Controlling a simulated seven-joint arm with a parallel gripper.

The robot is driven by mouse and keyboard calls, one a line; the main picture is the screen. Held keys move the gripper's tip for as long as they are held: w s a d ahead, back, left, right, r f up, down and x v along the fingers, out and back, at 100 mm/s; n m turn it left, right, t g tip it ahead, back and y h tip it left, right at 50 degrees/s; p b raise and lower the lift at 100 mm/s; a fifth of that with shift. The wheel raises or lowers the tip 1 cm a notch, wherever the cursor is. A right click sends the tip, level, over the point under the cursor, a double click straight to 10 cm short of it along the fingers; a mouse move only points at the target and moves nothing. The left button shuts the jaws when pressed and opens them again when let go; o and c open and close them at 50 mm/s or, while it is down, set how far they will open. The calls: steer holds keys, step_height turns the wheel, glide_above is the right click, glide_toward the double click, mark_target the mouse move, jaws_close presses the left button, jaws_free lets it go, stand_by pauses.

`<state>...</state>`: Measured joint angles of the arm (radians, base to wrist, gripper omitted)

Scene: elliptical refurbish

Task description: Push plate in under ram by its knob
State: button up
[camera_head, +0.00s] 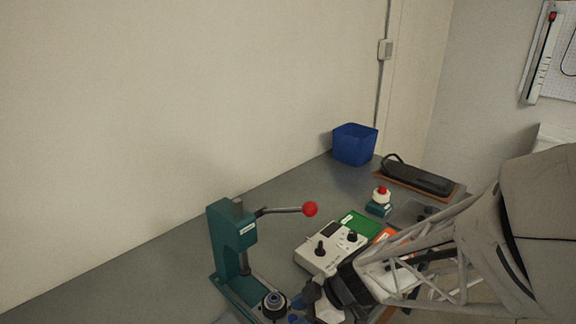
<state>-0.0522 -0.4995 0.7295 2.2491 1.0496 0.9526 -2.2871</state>
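A green press (229,246) with a lever ending in a red ball stands on the grey bench at the lower middle. Its ram (243,262) is a dark vertical bar on the front side of the column. A round black part with a blue-grey ring (273,301) sits in front of the ram on the press base, apparently on the plate; the plate itself is hard to make out. A small blue spot (293,318), possibly the knob, shows near the bottom edge. My gripper (312,301) is close to the right of the round part. Its fingers are small and partly hidden, so its opening is unclear.
A white control box (329,248) with black knobs stands right of the press, near my arm. Behind it are a green mat (360,224), a red-topped bottle (380,201), a blue bin (354,144) and a black tool on a brown board (459,196). The bench behind the press is clear.

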steer(key=shift+a+f, duration=0.2)
jaws_close()
stand_by(0.3)
steer(key=w+a, duration=0.7)
steer(key=shift+w+a, duration=0.35)
steer(key=shift+w, duration=0.05)
steer(key=shift+r, duration=0.1)
jaws_free()
steer(key=shift+d, duration=0.1)
steer(key=v, duration=0.7)
steer(key=shift+d+r, duration=0.2)
steer(key=shift+r, duration=0.05)
